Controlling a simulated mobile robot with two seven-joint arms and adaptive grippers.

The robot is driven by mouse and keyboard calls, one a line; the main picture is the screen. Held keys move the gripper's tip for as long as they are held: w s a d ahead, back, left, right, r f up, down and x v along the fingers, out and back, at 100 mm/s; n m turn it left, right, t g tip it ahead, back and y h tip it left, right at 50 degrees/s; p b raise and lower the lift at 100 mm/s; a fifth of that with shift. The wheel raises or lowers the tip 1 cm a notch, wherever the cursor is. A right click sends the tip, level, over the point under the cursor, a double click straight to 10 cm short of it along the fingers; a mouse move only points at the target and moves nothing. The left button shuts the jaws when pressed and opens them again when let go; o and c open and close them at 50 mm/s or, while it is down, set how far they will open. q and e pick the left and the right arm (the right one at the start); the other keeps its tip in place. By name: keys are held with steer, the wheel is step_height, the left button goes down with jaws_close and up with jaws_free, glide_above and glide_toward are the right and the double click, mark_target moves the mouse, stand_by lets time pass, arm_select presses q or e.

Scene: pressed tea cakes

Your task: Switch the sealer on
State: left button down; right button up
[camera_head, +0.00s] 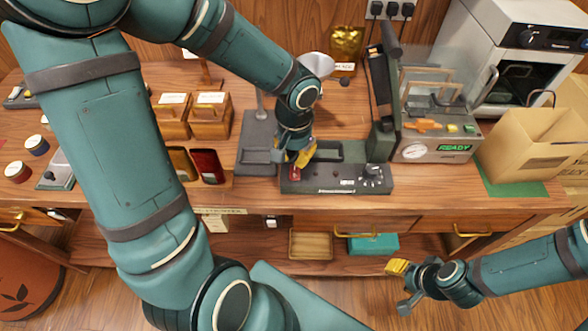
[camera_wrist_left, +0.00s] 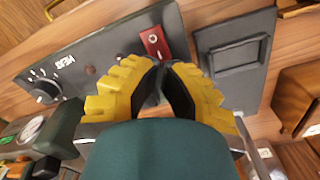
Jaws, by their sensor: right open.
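The sealer (camera_head: 335,184) is a low black unit near the table's front edge, with a dial (camera_head: 373,171) at its right end. The wrist view shows the sealer's panel (camera_wrist_left: 110,50) with a HEAT label. A red rocker switch (camera_wrist_left: 154,42) sits on this panel; it also shows in the head view (camera_head: 294,173). My left gripper (camera_head: 299,163) is above the switch, its yellow fingers drawn together with nothing seen between them. In the wrist view the fingertips (camera_wrist_left: 160,69) lie just beside the switch; contact cannot be told. My right gripper (camera_head: 401,285) is open and empty, in front of the table.
A machine with a gauge and a green READY display (camera_head: 454,147) stands right of the sealer. A cardboard box (camera_head: 530,145) is further right. Wooden boxes (camera_head: 211,117) and a red packet (camera_head: 207,165) are on the left. An oven (camera_head: 520,50) stands at the back right.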

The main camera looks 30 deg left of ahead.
mark_target(294, 167)
arm_select(q)
steer(key=shift+f+b, duration=1.7)
steer(key=shift+f, duration=0.1)
stand_by(0.9)
steer(key=shift+r, duration=0.15)
steer(key=shift+r+p, duration=2.8)
steer(key=shift+r, duration=0.65)
